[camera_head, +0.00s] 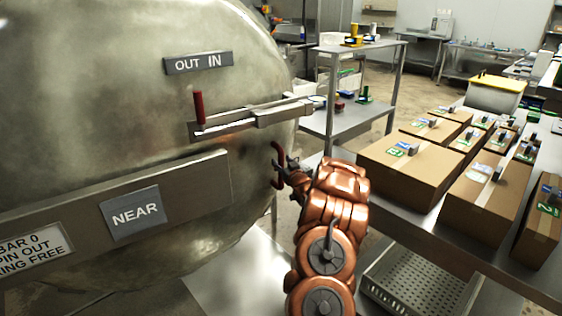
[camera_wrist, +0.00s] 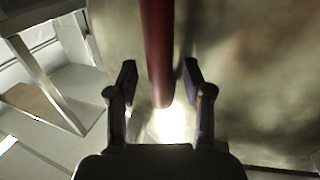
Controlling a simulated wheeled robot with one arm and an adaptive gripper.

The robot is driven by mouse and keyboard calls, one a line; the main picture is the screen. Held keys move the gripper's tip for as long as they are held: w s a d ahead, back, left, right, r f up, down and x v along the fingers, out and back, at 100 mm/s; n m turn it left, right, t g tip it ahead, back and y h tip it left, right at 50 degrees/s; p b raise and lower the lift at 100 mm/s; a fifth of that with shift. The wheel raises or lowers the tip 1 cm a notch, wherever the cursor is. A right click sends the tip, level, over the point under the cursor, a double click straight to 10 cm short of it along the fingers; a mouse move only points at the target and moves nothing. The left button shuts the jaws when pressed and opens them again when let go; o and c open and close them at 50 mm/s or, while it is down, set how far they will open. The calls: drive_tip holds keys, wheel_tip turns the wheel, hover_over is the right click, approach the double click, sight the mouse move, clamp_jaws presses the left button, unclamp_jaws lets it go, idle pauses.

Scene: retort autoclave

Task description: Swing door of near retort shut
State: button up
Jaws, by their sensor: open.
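The big round metal door (camera_head: 120,110) of the near retort fills the left of the head view, with a NEAR plate (camera_head: 136,213) on it. How far it stands from its vessel cannot be told. A dark red bar handle (camera_head: 275,149) sits at its right edge. My gripper (camera_head: 282,165) is at this handle. In the wrist view the red handle (camera_wrist: 157,45) runs between the spread fingers of my gripper (camera_wrist: 160,82), with gaps showing on both sides. A red-knobbed pin (camera_head: 199,107) stands on the door's metal latch bar (camera_head: 250,117), below the OUT IN plate (camera_head: 198,62).
A steel bench (camera_head: 400,228) with several cardboard boxes (camera_head: 420,160) stands to the right of my arm. A perforated tray (camera_head: 415,288) lies low beside my arm. A metal shelf rack (camera_head: 322,120) stands behind the door's edge. Open floor (camera_head: 388,108) shows beyond it.

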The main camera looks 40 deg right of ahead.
drive_tip(key=shift+w+d, duration=0.15)
drive_tip(key=shift+w, duration=0.4)
clamp_jaws()
idle(0.5)
